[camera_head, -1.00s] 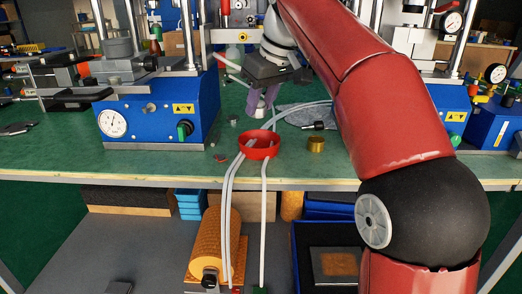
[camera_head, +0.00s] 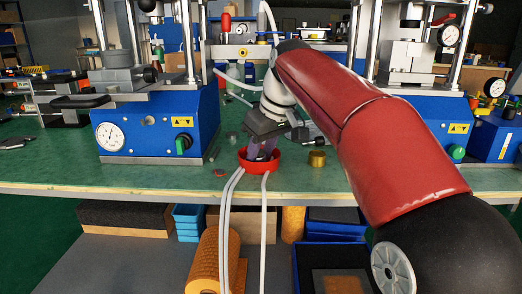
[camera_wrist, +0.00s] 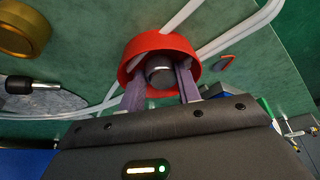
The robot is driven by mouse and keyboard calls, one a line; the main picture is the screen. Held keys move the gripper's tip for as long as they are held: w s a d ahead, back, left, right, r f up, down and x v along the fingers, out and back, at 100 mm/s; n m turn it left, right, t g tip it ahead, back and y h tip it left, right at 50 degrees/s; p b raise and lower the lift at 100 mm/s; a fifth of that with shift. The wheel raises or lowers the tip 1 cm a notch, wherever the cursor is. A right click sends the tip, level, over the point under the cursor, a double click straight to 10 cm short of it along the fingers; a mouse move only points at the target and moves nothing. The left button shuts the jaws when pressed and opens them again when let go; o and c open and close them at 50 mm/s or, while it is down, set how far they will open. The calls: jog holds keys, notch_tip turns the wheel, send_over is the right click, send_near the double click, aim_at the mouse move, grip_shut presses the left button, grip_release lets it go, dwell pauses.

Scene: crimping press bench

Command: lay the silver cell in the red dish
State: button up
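The red dish (camera_head: 272,167) stands near the front edge of the green bench, and it fills the upper middle of the wrist view (camera_wrist: 129,62). My gripper (camera_head: 262,153) reaches down into the dish. In the wrist view my gripper (camera_wrist: 160,82) has its two purple fingers on either side of the silver cell (camera_wrist: 160,72). The fingers appear to press on its sides. The cell is inside the dish rim; whether it touches the dish floor is hidden. In the head view the fingers and dish wall hide the cell.
A brass cup (camera_head: 317,158) stands right of the dish. Pale cables (camera_head: 228,215) pass by the dish and hang over the bench edge. A small red piece (camera_head: 220,172) lies left. Blue presses (camera_head: 150,130) stand at both sides.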

jog(key=shift+o, duration=0.8)
jog(key=shift+r, duration=0.3)
jog(key=p+v, duration=0.4)
jog(key=v, duration=0.7)
jog(key=shift+r, duration=0.3)
jog(key=shift+s+d, duration=0.1)
jog(key=shift+s, duration=0.1)
